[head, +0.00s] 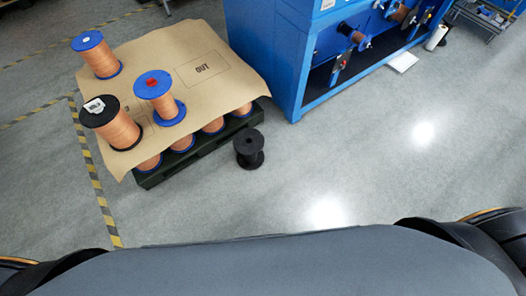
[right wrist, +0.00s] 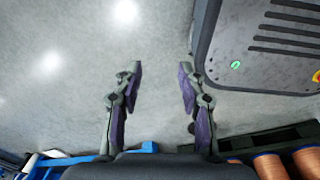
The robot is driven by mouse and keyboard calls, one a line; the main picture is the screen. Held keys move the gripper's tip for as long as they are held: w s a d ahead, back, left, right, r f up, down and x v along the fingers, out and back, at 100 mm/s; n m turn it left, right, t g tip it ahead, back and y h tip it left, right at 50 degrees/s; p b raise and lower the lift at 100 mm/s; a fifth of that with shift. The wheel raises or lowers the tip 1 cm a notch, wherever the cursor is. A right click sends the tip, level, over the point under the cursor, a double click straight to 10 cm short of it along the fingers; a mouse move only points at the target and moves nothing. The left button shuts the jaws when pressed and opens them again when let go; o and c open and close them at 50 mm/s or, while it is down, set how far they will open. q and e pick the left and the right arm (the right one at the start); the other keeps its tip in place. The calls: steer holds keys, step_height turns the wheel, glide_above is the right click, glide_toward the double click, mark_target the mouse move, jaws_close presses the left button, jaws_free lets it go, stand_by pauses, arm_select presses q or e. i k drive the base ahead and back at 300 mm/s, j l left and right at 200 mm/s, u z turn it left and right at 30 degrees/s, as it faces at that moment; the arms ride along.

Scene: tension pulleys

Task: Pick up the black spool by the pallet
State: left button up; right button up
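The black spool (head: 249,148) is empty and stands upright on the floor, close by the right front corner of the dark pallet (head: 188,163) in the head view. My right gripper (right wrist: 157,82) is open and empty in the right wrist view, its two fingers well apart over bare floor. A small dark patch shows beside its right finger, but I cannot tell if it is the spool. The pallet (right wrist: 262,140) shows at the lower right there. Neither gripper shows in the head view, and my left gripper is not in view.
Copper-wound spools (head: 155,95) stand on a brown sheet (head: 215,75) over the pallet, with more copper spools beneath it. A blue machine (head: 300,60) stands behind the black spool. Yellow-black tape (head: 95,180) runs at left. The floor (head: 370,160) to the right is clear.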

mark_target(248, 142)
steer(key=i+j+z, duration=0.1)
steer(key=j, duration=0.6)
steer(key=i+j+z, duration=0.15)
steer(key=j, duration=0.55)
steer(key=j+z, duration=0.1)
steer(key=j, duration=0.6)
